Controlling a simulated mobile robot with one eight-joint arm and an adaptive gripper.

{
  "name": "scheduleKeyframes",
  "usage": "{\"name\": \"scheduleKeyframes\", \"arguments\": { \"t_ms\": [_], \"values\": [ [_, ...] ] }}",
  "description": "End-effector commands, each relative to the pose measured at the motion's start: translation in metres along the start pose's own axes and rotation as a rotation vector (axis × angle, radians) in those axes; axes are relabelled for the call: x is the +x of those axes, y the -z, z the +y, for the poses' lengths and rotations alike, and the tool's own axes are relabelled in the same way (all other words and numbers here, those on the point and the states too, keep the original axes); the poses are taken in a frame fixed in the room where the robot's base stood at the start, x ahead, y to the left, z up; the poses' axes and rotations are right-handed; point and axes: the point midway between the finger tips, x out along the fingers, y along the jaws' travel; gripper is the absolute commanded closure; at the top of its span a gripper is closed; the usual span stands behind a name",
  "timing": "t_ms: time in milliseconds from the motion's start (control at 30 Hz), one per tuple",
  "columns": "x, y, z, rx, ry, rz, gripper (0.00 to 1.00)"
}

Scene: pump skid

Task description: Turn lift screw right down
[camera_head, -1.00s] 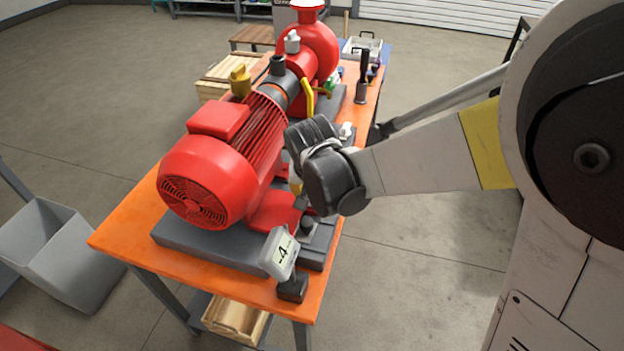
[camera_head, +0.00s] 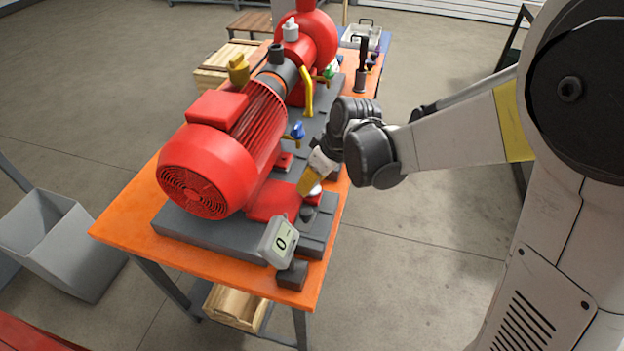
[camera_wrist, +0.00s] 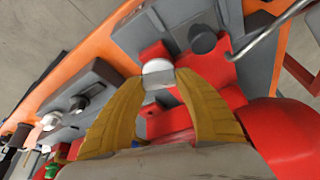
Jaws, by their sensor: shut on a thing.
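The lift screw, with a round silver head (camera_wrist: 157,68), shows between my fingertips in the wrist view. It stands by a red motor foot and a grey block. My gripper (camera_wrist: 160,77) has its two yellow fingers shut on this silver head, one on each side. In the head view my gripper (camera_head: 305,192) reaches down beside the red motor (camera_head: 212,160), at its near right foot. The fingers hide most of the screw there. A small display (camera_head: 279,241) at the front of the skid reads 0.
The grey baseplate (camera_head: 200,237) lies on an orange table (camera_head: 135,228). A dark round knob (camera_wrist: 202,40) is close to the fingers. A blue-handled valve (camera_head: 297,131) and a yellow lever (camera_head: 307,92) stand behind my gripper. Floor to the right is clear.

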Motion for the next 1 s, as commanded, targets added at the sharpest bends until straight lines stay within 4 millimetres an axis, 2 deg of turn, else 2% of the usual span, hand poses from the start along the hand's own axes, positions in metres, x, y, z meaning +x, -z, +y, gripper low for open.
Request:
{"name": "scheduleKeyframes", "arguments": {
  "t_ms": [300,500,1000],
  "values": [
    [0.0004,-0.0014,0.0003,-0.224,0.094,-0.004,0.90],
    [0.0004,-0.0013,-0.0001,-0.314,0.131,-0.004,0.90],
    [0.0005,-0.0015,-0.0005,-0.376,0.156,-0.004,0.90]
  ]
}}
